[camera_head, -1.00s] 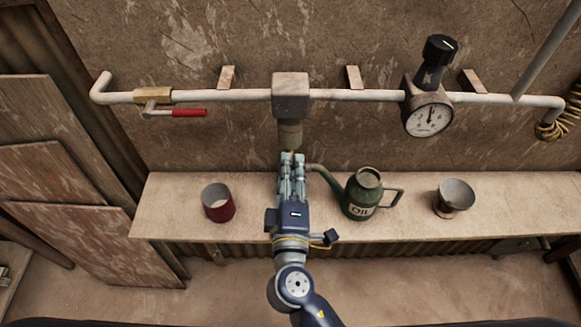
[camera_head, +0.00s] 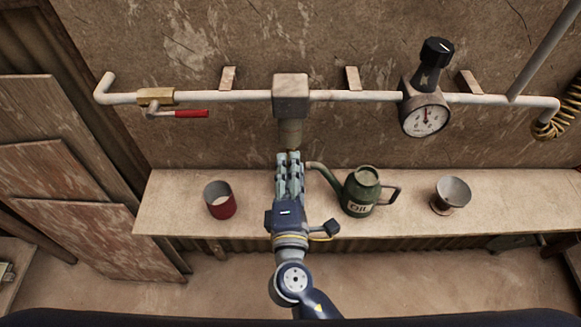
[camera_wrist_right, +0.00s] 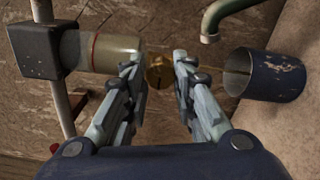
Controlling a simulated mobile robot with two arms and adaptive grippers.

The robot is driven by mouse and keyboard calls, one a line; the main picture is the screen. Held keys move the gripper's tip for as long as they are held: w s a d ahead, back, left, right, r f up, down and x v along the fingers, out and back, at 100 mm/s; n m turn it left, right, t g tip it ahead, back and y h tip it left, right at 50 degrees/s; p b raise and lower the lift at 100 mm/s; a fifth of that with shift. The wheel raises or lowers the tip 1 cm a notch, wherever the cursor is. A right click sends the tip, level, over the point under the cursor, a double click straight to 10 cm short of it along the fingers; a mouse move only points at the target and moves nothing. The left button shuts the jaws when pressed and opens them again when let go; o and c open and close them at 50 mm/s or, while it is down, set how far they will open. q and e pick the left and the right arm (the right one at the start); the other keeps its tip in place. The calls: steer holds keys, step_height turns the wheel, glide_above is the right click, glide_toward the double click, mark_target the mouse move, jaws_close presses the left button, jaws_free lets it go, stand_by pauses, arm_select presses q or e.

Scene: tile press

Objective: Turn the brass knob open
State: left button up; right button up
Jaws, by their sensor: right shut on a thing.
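The brass knob (camera_wrist_right: 159,73) shows in the right wrist view between my fingertips, at the end of a cream cylinder (camera_wrist_right: 116,53) with a red line round it. The cylinder comes out of a dark square block (camera_wrist_right: 36,50). In the head view this block (camera_head: 291,92) sits on the wall pipe with the cylinder (camera_head: 290,132) pointing down. My right gripper (camera_head: 289,156) is just below the cylinder, shut on the knob, and hides most of it there. My left gripper is not in view.
A green oil can (camera_head: 362,192) is right of my gripper, its spout close to the fingers. A dark blue cup (camera_wrist_right: 265,75) is beyond the knob. A red cup (camera_head: 219,200) and a metal funnel (camera_head: 451,194) stand on the shelf (camera_head: 500,212). A gauge (camera_head: 425,115) and red-handled valve (camera_head: 190,114) are on the pipe.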

steer(key=o, duration=1.1)
steer(key=shift+s, duration=0.1)
steer(key=s, duration=1.2)
steer(key=shift+w, duration=0.1)
